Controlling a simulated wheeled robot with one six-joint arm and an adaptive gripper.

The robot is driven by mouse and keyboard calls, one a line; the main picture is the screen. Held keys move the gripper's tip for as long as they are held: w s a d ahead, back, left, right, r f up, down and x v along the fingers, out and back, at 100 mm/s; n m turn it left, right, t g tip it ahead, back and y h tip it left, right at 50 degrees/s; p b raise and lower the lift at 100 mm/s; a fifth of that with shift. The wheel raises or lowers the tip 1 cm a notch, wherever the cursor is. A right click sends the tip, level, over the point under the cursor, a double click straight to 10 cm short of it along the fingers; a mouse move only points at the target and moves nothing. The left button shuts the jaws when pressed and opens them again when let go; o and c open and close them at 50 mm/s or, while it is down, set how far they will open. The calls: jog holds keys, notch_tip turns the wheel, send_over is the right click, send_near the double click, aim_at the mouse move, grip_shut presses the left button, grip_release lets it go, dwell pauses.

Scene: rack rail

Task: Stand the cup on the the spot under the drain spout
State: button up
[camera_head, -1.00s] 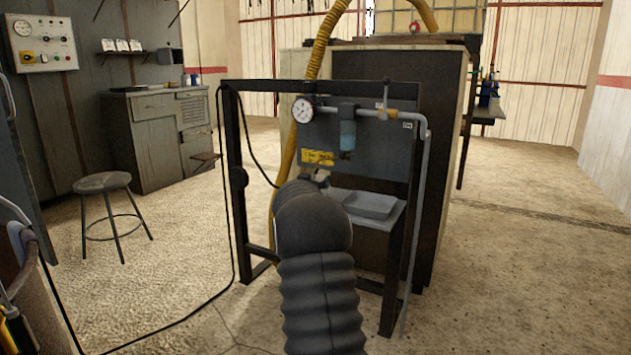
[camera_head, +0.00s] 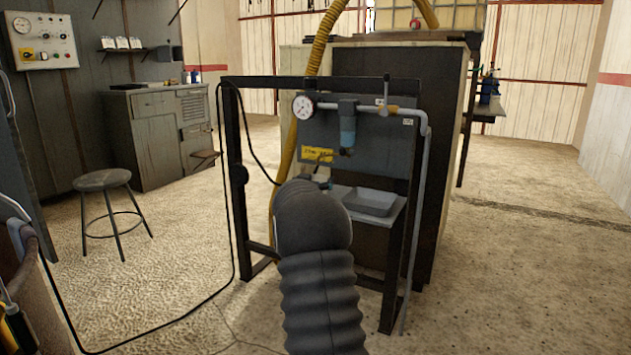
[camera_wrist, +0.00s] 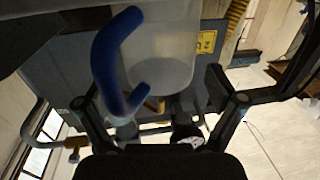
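The cup (camera_wrist: 172,60) is a pale, translucent vessel with a thick blue handle (camera_wrist: 106,60), large in the wrist view. My gripper (camera_wrist: 152,85) has one dark finger on either side of it and appears shut on it, with the contact partly hidden behind the handle and cup. In the head view my arm hides the gripper and most or all of the cup. The drain spout (camera_head: 346,152) is at the bottom of the blue filter bowl (camera_head: 347,131). The spot under it is on a low shelf (camera_head: 378,219), partly hidden by my arm.
A grey tray (camera_head: 370,201) lies on the shelf. A dark frame (camera_head: 236,180) surrounds the panel, with a pressure gauge (camera_head: 303,107) and a grey pipe (camera_head: 418,210). A yellow hose (camera_head: 287,180) hangs behind. A stool (camera_head: 103,181) stands left. Floor at right is clear.

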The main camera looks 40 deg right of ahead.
jog(key=shift+a, duration=0.1)
jog(key=v, duration=1.2)
